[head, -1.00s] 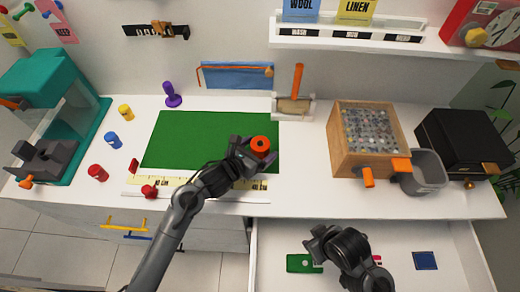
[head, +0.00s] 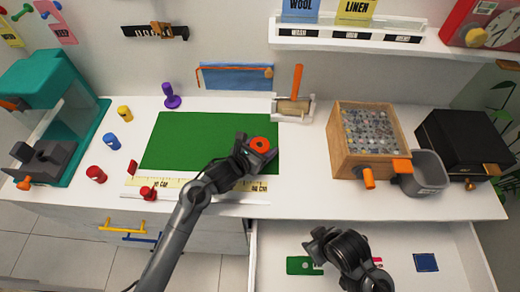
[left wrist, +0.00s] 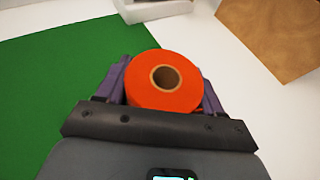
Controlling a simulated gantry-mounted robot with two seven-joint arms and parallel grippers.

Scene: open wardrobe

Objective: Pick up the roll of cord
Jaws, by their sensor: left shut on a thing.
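The roll of cord is an orange-red ring with a brown core (left wrist: 136,80). It also shows in the head view (head: 260,145) at the right part of the green mat (head: 190,140). My left gripper (head: 257,150) is shut on the roll. In the left wrist view its purple fingers (left wrist: 164,88) press on both sides of the roll. I cannot tell how far the roll is above the mat. My right gripper (head: 318,245) is over the open drawer, away from the roll; its fingertips are too unclear to judge.
A wooden box (head: 342,145) and a grey bin (head: 428,170) stand to the right. A holder with an orange handle (head: 297,80) is behind the roll. Several coloured spools, such as a red one (head: 97,174), stand at left. The open drawer (head: 280,235) is in front.

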